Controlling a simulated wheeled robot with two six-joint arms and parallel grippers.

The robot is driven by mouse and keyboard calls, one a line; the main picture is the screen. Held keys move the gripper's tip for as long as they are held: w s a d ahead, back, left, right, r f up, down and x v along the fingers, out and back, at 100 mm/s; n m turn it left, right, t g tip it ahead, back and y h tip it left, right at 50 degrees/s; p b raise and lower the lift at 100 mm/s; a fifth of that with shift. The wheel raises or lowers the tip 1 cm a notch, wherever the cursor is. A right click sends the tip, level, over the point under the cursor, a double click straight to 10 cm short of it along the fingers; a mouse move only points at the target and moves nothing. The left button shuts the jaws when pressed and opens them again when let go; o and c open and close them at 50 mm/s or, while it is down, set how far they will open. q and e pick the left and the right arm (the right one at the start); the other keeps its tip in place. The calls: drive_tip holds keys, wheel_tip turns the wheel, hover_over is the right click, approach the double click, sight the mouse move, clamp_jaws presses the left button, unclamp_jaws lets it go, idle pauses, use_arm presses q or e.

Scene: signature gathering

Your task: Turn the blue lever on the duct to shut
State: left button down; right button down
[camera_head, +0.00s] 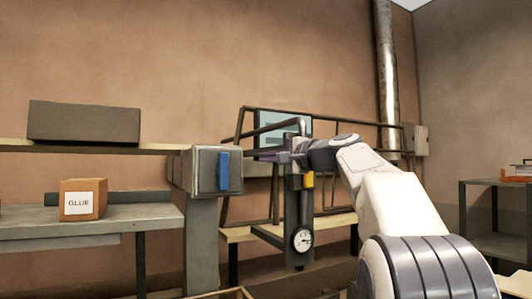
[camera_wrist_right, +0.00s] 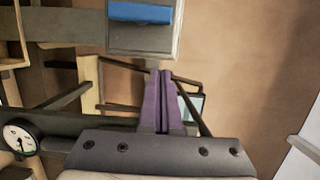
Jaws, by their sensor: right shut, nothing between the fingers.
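The blue lever (camera_head: 223,170) is an upright blue bar on the front of a grey box (camera_head: 205,172) at the end of the shelf, left of centre in the head view. In the wrist view the lever (camera_wrist_right: 140,13) shows at the top edge, lying across the picture on the grey box (camera_wrist_right: 150,45). My right gripper (camera_head: 262,155) is just right of the box and points left towards it. Its purple fingers (camera_wrist_right: 164,72) are shut together with nothing between them. They look apart from the lever. My left gripper is not in view.
A round gauge (camera_head: 303,239) and a yellow part (camera_head: 308,180) sit on a grey post below my right wrist. A dark metal frame (camera_head: 340,118) stands behind. A glue box (camera_head: 83,198) is on the left bench. A dark shelf (camera_head: 495,215) stands at the right.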

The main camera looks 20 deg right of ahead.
sight(222, 171)
drive_tip(key=p+x, duration=0.2)
drive_tip(key=x, duration=0.1)
drive_tip(key=p+x, duration=0.2)
drive_tip(key=x, duration=0.2)
drive_tip(key=shift+w+a+r, duration=0.15)
drive_tip(key=shift+a+r, duration=0.05)
drive_tip(key=shift+a, duration=0.05)
drive_tip(key=a, duration=0.3)
drive_tip(key=shift+s+a+f, duration=0.2)
drive_tip(key=shift+s+a, duration=0.05)
